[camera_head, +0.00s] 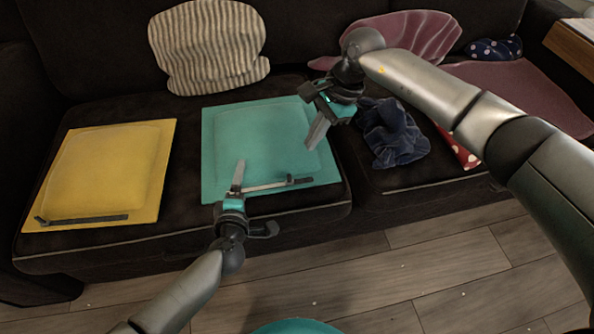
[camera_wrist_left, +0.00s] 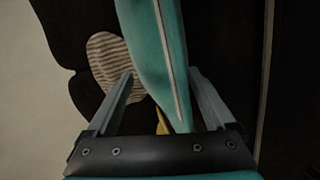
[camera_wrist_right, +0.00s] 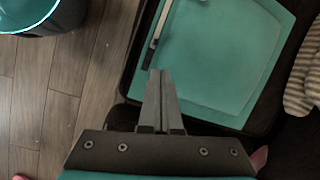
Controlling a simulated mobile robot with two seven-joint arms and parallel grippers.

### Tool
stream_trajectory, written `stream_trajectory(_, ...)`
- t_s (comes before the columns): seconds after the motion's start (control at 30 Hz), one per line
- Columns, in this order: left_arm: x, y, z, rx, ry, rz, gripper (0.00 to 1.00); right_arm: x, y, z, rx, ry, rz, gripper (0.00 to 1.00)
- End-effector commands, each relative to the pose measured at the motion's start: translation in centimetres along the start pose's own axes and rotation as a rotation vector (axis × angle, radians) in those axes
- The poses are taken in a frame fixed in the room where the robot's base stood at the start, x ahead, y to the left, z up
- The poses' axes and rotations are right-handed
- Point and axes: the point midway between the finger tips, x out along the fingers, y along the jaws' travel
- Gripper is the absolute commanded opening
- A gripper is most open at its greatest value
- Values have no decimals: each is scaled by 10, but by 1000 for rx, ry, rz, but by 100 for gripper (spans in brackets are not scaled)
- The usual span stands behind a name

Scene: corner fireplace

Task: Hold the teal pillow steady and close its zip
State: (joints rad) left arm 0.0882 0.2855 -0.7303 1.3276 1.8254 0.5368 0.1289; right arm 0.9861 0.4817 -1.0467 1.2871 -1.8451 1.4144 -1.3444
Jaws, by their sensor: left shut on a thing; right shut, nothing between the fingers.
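The teal pillow (camera_head: 265,140) lies flat on the dark sofa seat. Its zip (camera_head: 265,186) runs along the front edge: a pale strip on the left, a dark part on the right, with the slider (camera_head: 290,180) between them. My left gripper (camera_head: 238,172) is shut on the front edge, near the strip's left end; the left wrist view shows teal cloth (camera_wrist_left: 160,50) between its fingers. My right gripper (camera_head: 314,140) is shut and empty, above the pillow's right side and apart from the slider. The zip also shows in the right wrist view (camera_wrist_right: 154,40), beyond the fingertips.
A yellow pillow (camera_head: 105,170) with a dark zip lies to the left. A striped cushion (camera_head: 208,45) leans on the backrest. Crumpled navy cloth (camera_head: 393,135) lies right of the teal pillow, near my right arm.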

Motion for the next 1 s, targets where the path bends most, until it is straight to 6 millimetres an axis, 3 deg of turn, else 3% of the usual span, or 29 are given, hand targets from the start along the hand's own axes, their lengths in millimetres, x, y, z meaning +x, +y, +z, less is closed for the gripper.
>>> stream_trajectory(0.23, 0, -2, 0, 0, 0, -4, 3, -5, 10, -27, -430, 57, -130, 0)
stream_trajectory(0.6, 0, -2, 0, 0, 1, -4, 3, -11, 44, -45, -1054, 154, -275, 0)
stream_trajectory(0.8, 0, -2, 0, 1, 1, -4, 3, -14, 64, -46, -1295, 200, -333, 0)
stream_trajectory(1.0, 0, -2, 0, 1, 1, -4, 3, -16, 74, -45, -1407, 227, -361, 0)
